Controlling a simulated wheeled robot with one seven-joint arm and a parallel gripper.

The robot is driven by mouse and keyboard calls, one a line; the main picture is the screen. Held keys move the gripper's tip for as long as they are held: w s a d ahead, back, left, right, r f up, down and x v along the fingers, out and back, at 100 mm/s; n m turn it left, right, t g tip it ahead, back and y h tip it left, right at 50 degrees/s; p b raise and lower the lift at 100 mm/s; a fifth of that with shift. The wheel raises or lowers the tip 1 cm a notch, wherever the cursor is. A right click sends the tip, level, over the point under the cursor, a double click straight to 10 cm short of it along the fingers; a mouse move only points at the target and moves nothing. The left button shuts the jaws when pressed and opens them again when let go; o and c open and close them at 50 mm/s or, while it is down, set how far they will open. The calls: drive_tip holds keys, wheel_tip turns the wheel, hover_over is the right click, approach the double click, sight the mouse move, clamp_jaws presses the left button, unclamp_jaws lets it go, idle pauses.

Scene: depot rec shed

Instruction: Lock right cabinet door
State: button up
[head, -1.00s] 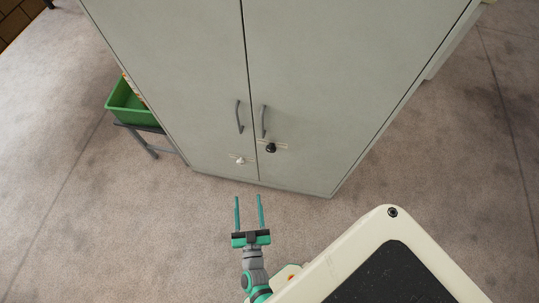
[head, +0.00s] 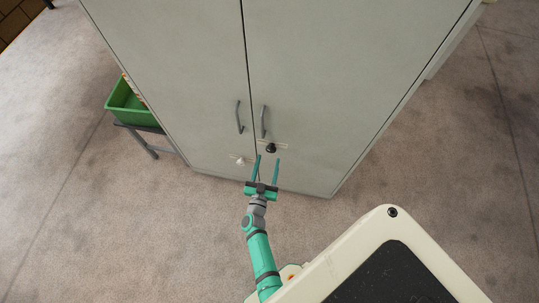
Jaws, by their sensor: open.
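The grey two-door cabinet stands ahead in the head view, both doors closed. The right cabinet door (head: 330,90) carries a curved handle (head: 264,121) and, below it, a black knob (head: 271,148) on a pale marked plate. The left door (head: 185,80) has its own handle (head: 239,117) and a white knob (head: 240,160). My gripper (head: 267,158) is open and empty, its two teal fingers pointing at the cabinet. The fingertips appear just below the black knob, one on each side of it in the picture. Whether they touch the door is unclear.
A green bin (head: 129,103) sits on a low dark stand left of the cabinet. Carpeted floor (head: 90,220) is open in front and to the left. A pale piece of furniture stands behind the cabinet at right.

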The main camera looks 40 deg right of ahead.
sight(271, 152)
drive_tip(key=shift+x, duration=2.1)
clamp_jaws()
